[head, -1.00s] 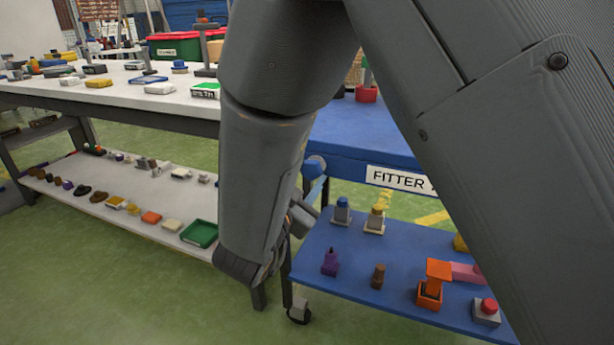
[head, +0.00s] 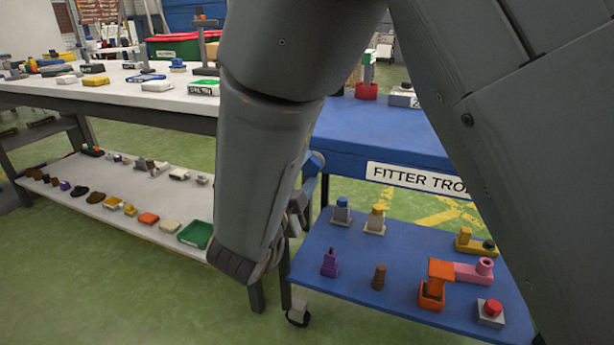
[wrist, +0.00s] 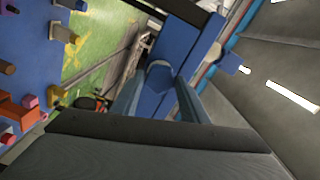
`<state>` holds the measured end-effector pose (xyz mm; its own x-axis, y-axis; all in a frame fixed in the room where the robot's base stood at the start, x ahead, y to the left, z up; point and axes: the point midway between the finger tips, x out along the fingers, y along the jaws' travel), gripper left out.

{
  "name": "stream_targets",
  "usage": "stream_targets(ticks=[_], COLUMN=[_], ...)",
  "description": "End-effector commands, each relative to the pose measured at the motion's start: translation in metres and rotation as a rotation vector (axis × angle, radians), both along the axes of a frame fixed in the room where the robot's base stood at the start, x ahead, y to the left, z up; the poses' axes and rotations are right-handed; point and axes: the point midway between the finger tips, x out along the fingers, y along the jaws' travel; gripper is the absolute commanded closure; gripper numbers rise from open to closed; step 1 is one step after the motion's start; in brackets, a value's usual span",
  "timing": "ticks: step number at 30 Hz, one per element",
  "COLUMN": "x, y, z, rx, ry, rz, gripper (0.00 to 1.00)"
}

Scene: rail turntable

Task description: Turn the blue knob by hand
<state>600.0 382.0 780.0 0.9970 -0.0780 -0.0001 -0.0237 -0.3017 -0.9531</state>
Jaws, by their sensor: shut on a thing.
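The blue knob (head: 316,160) is at the left side of the blue trolley, beside its top. In the head view it is small and partly hidden by my arm. In the head view most of my gripper is hidden behind my forearm. I cannot tell how far the knob is turned.
The trolley's lower shelf (head: 340,265) holds several small pieces, among them a blue-topped grey block (head: 342,211), an orange piece (head: 437,283) and a red button block (head: 490,312). A white-topped bench (head: 110,100) with many items stands at the left. Green floor between is clear.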

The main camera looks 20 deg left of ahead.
Motion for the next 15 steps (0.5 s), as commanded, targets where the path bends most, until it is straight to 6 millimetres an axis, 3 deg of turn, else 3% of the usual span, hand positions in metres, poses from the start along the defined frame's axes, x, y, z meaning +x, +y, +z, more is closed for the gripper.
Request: stream_targets(ticks=[15], x=[0.0005], y=[0.0001], z=[-0.0026], rx=[0.489], ry=[-0.039], rz=[0.000], gripper=[0.82])
